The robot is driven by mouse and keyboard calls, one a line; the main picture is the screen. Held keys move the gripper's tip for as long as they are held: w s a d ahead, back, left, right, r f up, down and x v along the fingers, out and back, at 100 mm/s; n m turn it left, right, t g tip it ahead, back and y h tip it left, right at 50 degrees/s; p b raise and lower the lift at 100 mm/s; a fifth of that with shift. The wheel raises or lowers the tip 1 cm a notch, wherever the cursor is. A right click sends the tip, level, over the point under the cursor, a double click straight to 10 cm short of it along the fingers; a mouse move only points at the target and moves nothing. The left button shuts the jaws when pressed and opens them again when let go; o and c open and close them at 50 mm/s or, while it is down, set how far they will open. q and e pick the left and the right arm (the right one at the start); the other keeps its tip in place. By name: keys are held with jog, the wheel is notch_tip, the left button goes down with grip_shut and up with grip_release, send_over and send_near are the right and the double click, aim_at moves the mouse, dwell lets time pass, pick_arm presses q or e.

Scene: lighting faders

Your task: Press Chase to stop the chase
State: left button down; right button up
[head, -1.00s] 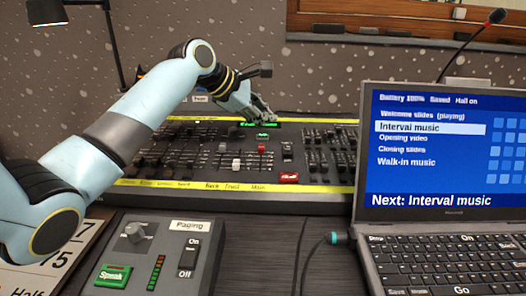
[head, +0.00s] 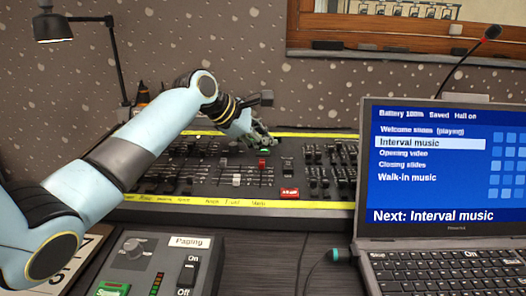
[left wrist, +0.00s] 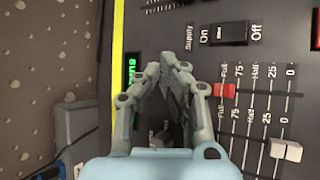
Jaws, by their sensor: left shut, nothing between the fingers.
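The lighting console (head: 140,204) is a dark panel with yellow strips along its front and back edges. My left gripper (head: 262,139) is shut and empty over its back middle part. In the left wrist view the gripper (left wrist: 172,65) points at the panel, beside a lit green display (left wrist: 130,72) partly hidden by a finger. A red fader cap (left wrist: 224,90) is just right of the fingers. I cannot make out a Chase label; the panel under the fingers is hidden, and contact cannot be told. My right gripper is not in view.
A laptop (head: 450,222) stands at the right. The paging unit (head: 150,262) is at the front left. A desk lamp (head: 55,28) stands at the back left, and a gooseneck microphone (head: 490,33) behind the laptop. A rocker switch (left wrist: 228,33) and white fader cap (left wrist: 285,150) lie near the gripper.

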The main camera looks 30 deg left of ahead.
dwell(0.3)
pick_arm(q)
jog(key=shift+f+p, duration=0.25)
jog(key=shift+p, duration=0.1)
jog(key=shift+f, duration=0.2)
dwell(0.4)
jog(key=shift+r+p, duration=0.55)
jog(key=shift+p, duration=0.65)
jog(key=shift+f, duration=0.15)
